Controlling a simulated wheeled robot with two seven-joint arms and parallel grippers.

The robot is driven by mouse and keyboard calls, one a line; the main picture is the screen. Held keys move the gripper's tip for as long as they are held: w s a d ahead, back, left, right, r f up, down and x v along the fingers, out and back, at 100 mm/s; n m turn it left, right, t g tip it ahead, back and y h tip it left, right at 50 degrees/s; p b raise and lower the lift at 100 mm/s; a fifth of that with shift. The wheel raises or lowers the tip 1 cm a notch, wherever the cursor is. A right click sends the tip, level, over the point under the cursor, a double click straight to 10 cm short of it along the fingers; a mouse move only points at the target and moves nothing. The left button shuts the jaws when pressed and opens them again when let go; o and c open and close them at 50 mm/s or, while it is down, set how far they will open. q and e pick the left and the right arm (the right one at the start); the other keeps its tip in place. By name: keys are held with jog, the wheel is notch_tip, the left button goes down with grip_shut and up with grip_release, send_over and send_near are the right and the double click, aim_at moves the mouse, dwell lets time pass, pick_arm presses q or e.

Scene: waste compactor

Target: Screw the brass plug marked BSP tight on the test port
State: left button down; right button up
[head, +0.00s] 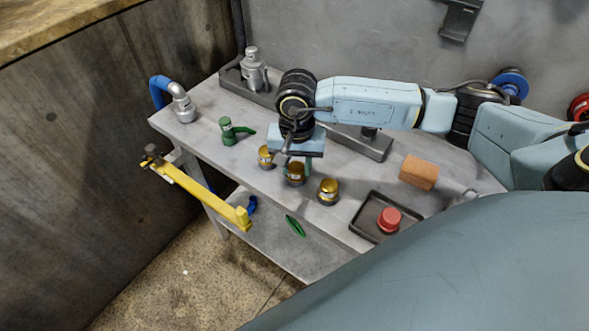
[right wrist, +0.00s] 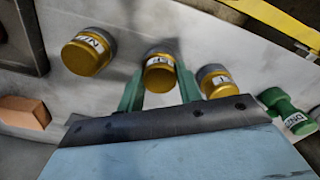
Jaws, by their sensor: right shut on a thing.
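Three brass plugs with grey bases and white labels stand in a row on the grey bench. My right gripper (head: 292,166) points down at the middle brass plug (head: 296,177). In the right wrist view its two green fingers stand either side of that plug (right wrist: 160,72), shut on it. The middle label is too small and tilted to read surely. The other plugs are the left one (head: 266,158) and the right one (head: 328,191). A grey block (head: 362,143) behind the arm carries a short dark stub, possibly the test port; I cannot tell. My left gripper is not in view.
A silver fitting (head: 254,72) stands at the back left, near a blue-hosed elbow (head: 183,108) and a green part (head: 228,131). An orange-brown block (head: 419,172) and a dark tray (head: 365,219) with a red cap (head: 389,218) lie right. A yellow bar (head: 195,190) juts off the front.

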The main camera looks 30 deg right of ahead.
aim_at(296, 166)
jog(key=shift+r+p, duration=1.35)
jog(key=shift+r, duration=1.2)
